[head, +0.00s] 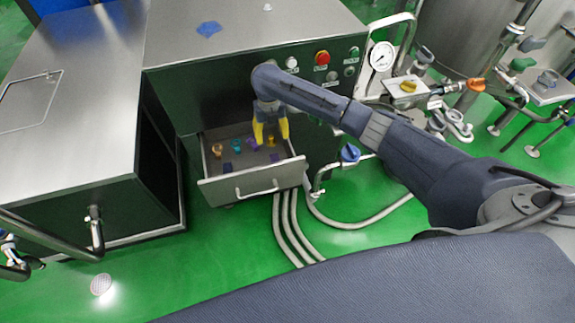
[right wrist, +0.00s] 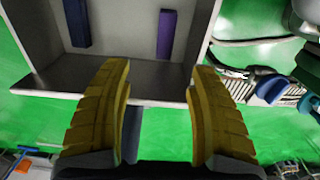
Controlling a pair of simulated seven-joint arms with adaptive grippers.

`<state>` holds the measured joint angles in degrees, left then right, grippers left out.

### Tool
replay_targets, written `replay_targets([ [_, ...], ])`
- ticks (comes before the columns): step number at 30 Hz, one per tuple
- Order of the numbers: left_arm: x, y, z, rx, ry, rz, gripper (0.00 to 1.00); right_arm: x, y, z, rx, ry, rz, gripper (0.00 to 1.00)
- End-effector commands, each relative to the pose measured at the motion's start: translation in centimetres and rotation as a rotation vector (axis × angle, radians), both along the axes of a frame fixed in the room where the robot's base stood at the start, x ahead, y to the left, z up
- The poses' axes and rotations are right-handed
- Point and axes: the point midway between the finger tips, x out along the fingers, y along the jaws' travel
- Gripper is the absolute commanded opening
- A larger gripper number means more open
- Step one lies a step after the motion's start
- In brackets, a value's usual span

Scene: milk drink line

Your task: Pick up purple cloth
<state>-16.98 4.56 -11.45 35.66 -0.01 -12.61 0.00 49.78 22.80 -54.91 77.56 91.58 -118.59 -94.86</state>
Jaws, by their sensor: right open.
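My right gripper (head: 271,138) has yellow fingers and points down over the open drawer (head: 238,186). Its fingers (right wrist: 160,78) are spread apart with nothing between them in the right wrist view. A narrow purple piece (head: 275,157), which looks like the folded purple cloth, lies on the drawer floor near the fingers. It also shows in the right wrist view (right wrist: 165,35), ahead of the fingertips and apart from them. A similar dark blue piece (head: 227,168) lies to its left and also shows in the right wrist view (right wrist: 78,22). My left gripper is not in view.
The drawer also holds small orange (head: 217,150), teal (head: 237,145) and purple (head: 252,144) parts. The drawer's front wall and side walls surround the pieces. Hoses (head: 288,225) run along the green floor.

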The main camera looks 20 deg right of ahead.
Motion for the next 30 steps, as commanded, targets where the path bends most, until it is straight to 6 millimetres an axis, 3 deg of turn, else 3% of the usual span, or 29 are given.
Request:
replay_targets([
  [5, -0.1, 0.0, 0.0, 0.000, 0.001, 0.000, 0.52, 0.5, -0.7, -1.6, -0.006, -0.015, 0.006, 0.60],
  [18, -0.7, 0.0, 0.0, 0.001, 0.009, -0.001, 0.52, 0.5, -0.7, -9.3, -0.007, -0.014, 0.005, 0.60],
  [24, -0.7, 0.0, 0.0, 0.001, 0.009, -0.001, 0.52, 0.6, -0.7, -11.4, -0.006, -0.016, 0.005, 0.60],
  [30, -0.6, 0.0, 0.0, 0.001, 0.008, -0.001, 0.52, 0.5, -0.7, -12.2, -0.006, -0.016, 0.007, 0.60],
])
